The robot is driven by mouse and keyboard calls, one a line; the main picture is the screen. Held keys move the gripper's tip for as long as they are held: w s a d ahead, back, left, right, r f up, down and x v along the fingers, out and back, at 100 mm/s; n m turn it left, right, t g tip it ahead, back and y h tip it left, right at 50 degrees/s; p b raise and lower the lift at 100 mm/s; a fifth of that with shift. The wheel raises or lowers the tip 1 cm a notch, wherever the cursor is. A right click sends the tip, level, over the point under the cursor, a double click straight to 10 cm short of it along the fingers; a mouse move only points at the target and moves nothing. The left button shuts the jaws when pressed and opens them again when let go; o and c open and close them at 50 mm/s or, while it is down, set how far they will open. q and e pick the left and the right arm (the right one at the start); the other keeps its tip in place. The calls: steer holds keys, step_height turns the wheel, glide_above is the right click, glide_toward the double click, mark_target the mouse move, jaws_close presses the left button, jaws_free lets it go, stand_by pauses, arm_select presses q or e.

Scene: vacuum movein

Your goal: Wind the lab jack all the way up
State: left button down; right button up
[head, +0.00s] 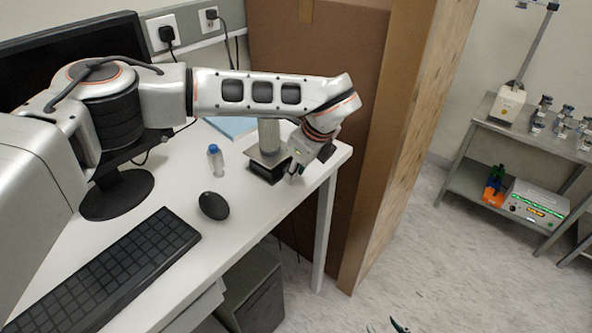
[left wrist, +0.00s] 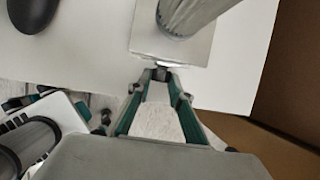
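The lab jack (head: 262,163) stands near the table's right end, with a dark base and a metal top plate. The plate's edge shows in the left wrist view (left wrist: 148,42). A grey ribbed cylinder (head: 269,134) stands on it. My left gripper (head: 296,170) is at the jack's near right side, partly hidden by its wrist in the head view. In the left wrist view its fingertips (left wrist: 160,75) come together around a small dark knob at the jack's edge. Only a tip of my right gripper (head: 399,326) shows at the bottom edge; its opening is not clear.
A blue-capped bottle (head: 216,162) stands left of the jack. A black mouse (head: 214,205) and keyboard (head: 105,275) lie nearer, on the white table (head: 265,212). Tall cardboard (head: 385,130) stands close behind the table's right end. A metal bench (head: 565,143) is farther right.

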mark_target(297, 182)
arm_select(q)
steer(key=shift+w+d+g+y, duration=0.15)
steer(key=shift+w+g+y, duration=0.05)
steer(key=shift+g+y, duration=0.7)
steer(key=shift+m, duration=0.3)
steer(key=c, duration=1.8)
jaws_free()
steer(key=shift+r, duration=5)
